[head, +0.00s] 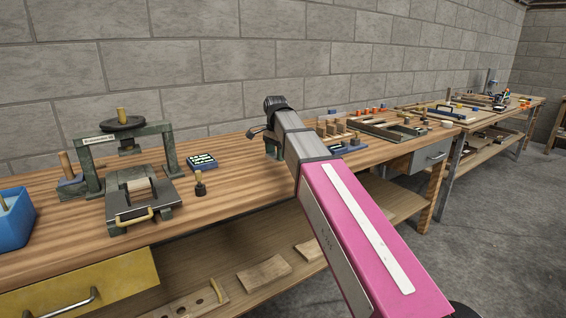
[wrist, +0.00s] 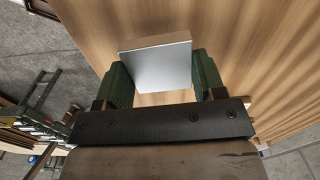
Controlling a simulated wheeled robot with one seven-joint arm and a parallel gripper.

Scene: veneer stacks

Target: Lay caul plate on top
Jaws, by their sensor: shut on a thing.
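My gripper (wrist: 162,76) is shut on a flat, silvery metal plate, the caul plate (wrist: 160,66), held between its two green fingers in the wrist view. In the head view my gripper (head: 271,148) is above the workbench, partly hidden behind my own arm, and the plate cannot be made out there. A press (head: 126,160) with a dark handwheel stands on the bench at the left. A small pale stack (head: 139,186), seemingly veneer, lies on its bed under the screw. My gripper is to the right of the press, apart from it.
A dark stamp-like tool (head: 200,188) and a blue-edged tray (head: 201,161) stand between press and gripper. A blue bin (head: 12,220) is at the left edge. Wooden blocks (head: 333,128) and a frame tray (head: 390,128) sit to the right. Bare bench (head: 235,180) lies in front of my gripper.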

